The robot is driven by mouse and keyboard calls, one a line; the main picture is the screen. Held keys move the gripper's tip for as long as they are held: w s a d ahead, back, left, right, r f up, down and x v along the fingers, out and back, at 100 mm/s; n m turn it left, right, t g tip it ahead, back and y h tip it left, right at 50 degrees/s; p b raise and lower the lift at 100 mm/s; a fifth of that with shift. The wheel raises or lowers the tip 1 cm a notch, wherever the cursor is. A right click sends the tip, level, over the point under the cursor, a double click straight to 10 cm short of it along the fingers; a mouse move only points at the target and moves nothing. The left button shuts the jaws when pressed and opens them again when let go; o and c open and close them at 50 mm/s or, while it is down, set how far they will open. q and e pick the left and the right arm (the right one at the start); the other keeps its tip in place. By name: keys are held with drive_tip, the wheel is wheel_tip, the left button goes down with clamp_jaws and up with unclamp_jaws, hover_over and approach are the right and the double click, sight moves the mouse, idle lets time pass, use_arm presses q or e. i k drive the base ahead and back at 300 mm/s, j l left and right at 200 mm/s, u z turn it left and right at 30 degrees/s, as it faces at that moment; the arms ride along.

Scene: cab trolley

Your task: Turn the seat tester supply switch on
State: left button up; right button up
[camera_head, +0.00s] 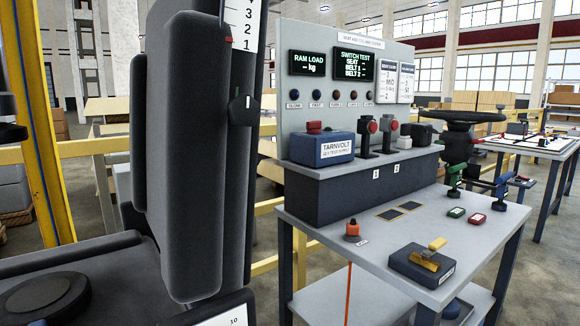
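A blue box (319,149) labelled "TARNVOLT" and what reads as a test supply stands at the left end of the tester's grey shelf. A small red switch (314,127) sits on its top; I cannot tell its position. Behind it, the grey tester panel (400,55) has two lit displays. The left display (307,63) reads "RAM LOAD -- kg". The right display (353,65) reads "SWITCH TEST" with dashes for seat and belts. Neither of my grippers can be made out in the view.
A tall black seat back (190,160) stands close at left. Red-topped buckle stands (367,135) are right of the blue box.

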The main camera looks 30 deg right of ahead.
sight(312, 127)
drive_tip(key=i+l+z, duration=0.1)
drive_tip(key=l+z, duration=0.2)
drive_tip(key=i+l+z, duration=0.25)
drive_tip(key=l+z, duration=0.3)
drive_tip(key=l, duration=0.15)
